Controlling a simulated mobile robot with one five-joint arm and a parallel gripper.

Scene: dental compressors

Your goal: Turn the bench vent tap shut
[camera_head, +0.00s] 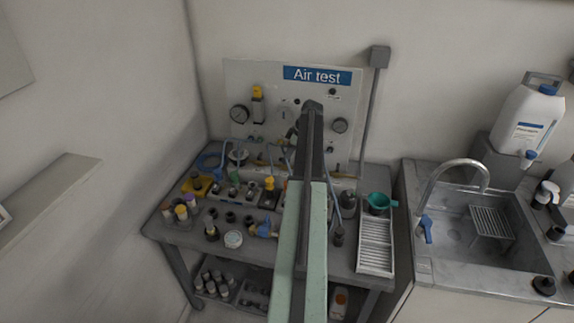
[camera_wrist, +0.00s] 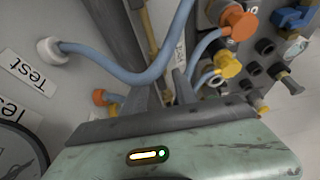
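My gripper (camera_wrist: 162,84) shows in the wrist view with its two dark fingers apart. A brass-coloured pipe shows beyond the gap, and I see nothing held. No tap is labelled as the bench vent tap, so I cannot tell which fitting it is. In the wrist view, an orange knob (camera_wrist: 238,22) and a yellow knob (camera_wrist: 228,65) are right of the fingers. A small orange fitting (camera_wrist: 103,97) is at their left. In the head view, my arm hides the middle of the bench (camera_head: 190,238) and part of the "Air test" panel (camera_head: 270,75).
A blue hose (camera_wrist: 125,76) arches close to the fingers.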

